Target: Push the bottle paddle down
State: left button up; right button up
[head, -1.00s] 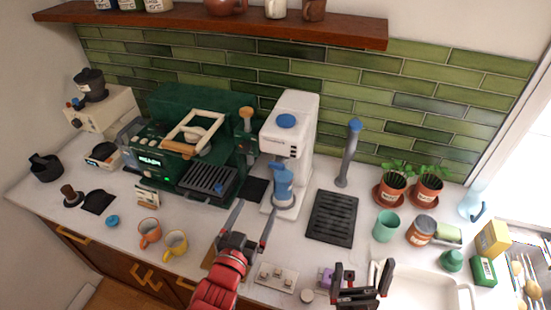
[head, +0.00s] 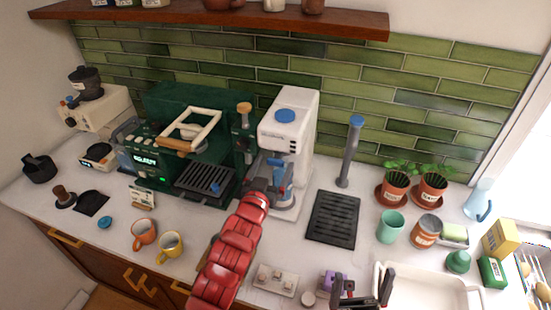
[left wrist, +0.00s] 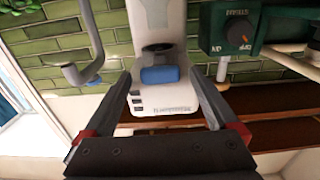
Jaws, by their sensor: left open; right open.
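The white machine (head: 291,120) stands against the tiled wall with a round blue cap on top. A blue paddle-like part (left wrist: 160,75) is on its front, below the head, beside a dark round fitting. A bluish vessel (head: 284,203) stands low at its front, mostly hidden by my red left arm. My left gripper (left wrist: 157,80) is open, its fingers pointing at the machine, one on each side of the blue part in the wrist view. I cannot tell whether they touch it. My right gripper (head: 362,285) is open and empty near the front edge, by the sink.
The green espresso machine (head: 190,145) stands close on the left. A black drip tray (head: 333,219) and a grey post with a blue top (head: 351,150) are on the right. Two mugs (head: 144,234) stand at the front left. Potted plants (head: 394,185) stand further right.

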pick_arm(q)
jog(key=shift+p+x, duration=0.3)
jog(key=shift+x, duration=0.8)
jog(key=shift+f, duration=0.1)
jog(key=shift+c, duration=0.3)
grip_shut()
